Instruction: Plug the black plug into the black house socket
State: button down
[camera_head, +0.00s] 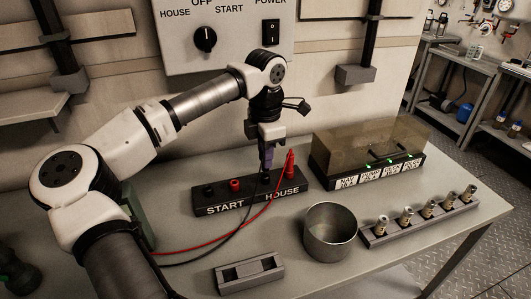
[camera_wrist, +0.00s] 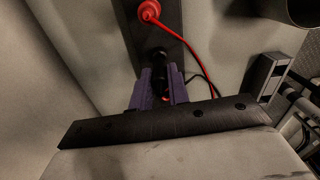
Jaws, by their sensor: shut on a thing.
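The black socket box (camera_head: 222,203) lies on the table with START and HOUSE labels on its front. A red plug (camera_head: 291,163) stands upright in the right end of the HOUSE side; it also shows in the wrist view (camera_wrist: 149,11). My gripper (camera_head: 266,168) points down over the HOUSE side, left of the red plug. In the wrist view its purple fingers (camera_wrist: 159,88) are shut on the black plug (camera_wrist: 158,58). The plug's tip is at the box top, at the black house socket. The fingers hide the hole, so I cannot tell how deep it sits.
A red cable and a black cable (camera_head: 225,239) run left across the table. A metal cup (camera_head: 330,232), a grey slotted block (camera_head: 249,273), a rack of several metal fittings (camera_head: 420,223) and a glass-topped box (camera_head: 370,152) stand nearby. The control panel (camera_head: 235,35) is behind.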

jog(key=shift+f+b, duration=0.7)
jog(key=shift+f, duration=0.35)
jog(key=c, duration=1.3)
grip_release()
jog(key=shift+r, duration=0.1)
jog(key=shift+r, duration=0.1)
notch_tip(320, 180, up, 14)
jog(key=shift+f+b, duration=0.15)
jog(key=shift+b, duration=0.3)
